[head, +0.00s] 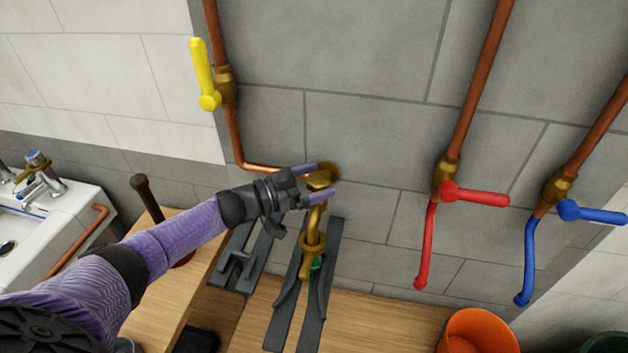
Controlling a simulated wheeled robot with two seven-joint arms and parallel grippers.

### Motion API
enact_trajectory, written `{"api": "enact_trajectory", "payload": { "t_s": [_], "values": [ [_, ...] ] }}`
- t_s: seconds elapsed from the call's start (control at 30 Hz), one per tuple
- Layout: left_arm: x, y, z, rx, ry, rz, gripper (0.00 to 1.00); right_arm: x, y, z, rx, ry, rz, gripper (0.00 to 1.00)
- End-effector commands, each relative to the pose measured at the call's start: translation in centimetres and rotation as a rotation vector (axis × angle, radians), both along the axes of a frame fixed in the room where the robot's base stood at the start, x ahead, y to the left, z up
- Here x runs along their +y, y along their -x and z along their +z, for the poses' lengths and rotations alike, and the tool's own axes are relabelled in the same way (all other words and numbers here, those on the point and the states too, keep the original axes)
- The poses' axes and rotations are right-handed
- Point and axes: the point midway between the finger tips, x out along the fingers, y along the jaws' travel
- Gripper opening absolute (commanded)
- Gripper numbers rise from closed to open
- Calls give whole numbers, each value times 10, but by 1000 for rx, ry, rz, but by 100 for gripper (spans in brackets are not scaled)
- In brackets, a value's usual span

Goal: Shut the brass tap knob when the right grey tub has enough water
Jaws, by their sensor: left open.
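The brass tap (313,220) stands out from the grey wall, its spout pointing down. Its brass knob (319,180) sits at the top of the tap. My left gripper (325,182) is open, with one purple finger on the upper side of the knob and one on the lower side. I cannot tell whether the fingers touch it. My right gripper is not in view.
A yellow lever (203,75) is on the copper pipe at upper left. A red lever (478,195) and a blue lever (592,212) are on pipes at right. An orange bucket (478,332) stands at lower right. Bare wooden bench (385,325) lies between rails and bucket.

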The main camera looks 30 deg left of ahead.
Motion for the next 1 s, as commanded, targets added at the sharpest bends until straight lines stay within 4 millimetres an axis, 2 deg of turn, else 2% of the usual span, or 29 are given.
{"api": "enact_trajectory", "payload": {
  "t_s": [0.17,0.4,0.6,1.0],
  "values": [
    [7,8,0,2,0,2,100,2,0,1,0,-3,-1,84],
    [40,52,-1,5,-3,1,100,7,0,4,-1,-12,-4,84],
    [58,76,-1,3,-1,0,100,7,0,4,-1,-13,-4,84],
    [61,79,0,0,0,0,100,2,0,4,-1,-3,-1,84]
  ]
}}
